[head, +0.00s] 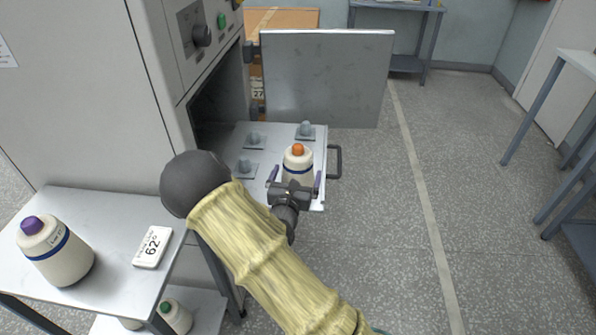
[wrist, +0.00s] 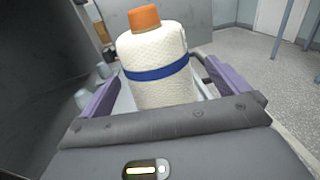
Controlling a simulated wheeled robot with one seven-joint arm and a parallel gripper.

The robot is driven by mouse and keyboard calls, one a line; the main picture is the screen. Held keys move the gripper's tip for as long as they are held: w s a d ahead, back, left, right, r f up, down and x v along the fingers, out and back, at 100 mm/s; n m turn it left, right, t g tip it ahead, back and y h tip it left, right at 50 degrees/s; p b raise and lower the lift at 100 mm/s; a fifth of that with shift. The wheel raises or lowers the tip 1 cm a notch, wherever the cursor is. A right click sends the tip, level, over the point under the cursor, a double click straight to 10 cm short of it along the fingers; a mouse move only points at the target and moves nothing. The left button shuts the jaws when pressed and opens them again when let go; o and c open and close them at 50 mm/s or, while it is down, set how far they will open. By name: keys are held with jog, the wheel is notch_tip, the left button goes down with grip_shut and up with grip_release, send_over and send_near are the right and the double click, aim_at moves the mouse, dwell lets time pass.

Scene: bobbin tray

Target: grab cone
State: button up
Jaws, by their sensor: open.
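The cone (head: 298,162) is a cream bobbin with an orange top and a blue band. It stands upright at the front right of the metal tray (head: 270,135), which is pulled out of the grey cabinet. My gripper (head: 294,182) is open at the cone, with one purple finger on each side of it. In the wrist view the cone (wrist: 158,82) stands between the two fingers (wrist: 160,90). The cone's lower end is hidden behind the gripper body. I cannot tell whether either finger touches the cone.
Several empty pegs (head: 305,129) stand on the tray. An open cabinet door (head: 325,80) rises behind it, and a handle (head: 335,161) sticks out at the right. A purple-topped cone (head: 55,252) and a "62°" card (head: 153,247) are on the side table (head: 110,205).

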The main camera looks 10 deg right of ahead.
aim_at(298, 146)
jog(key=x, duration=0.4)
jog(key=shift+w+r, duration=0.15)
jog(key=shift+w, duration=0.25)
jog(key=c, duration=1.1)
jog(key=shift+c, duration=0.2)
jog(key=shift+r, duration=0.15)
notch_tip(298, 146, up, 10)
jog(key=shift+f+p, duration=0.1)
jog(key=shift+p, duration=0.55)
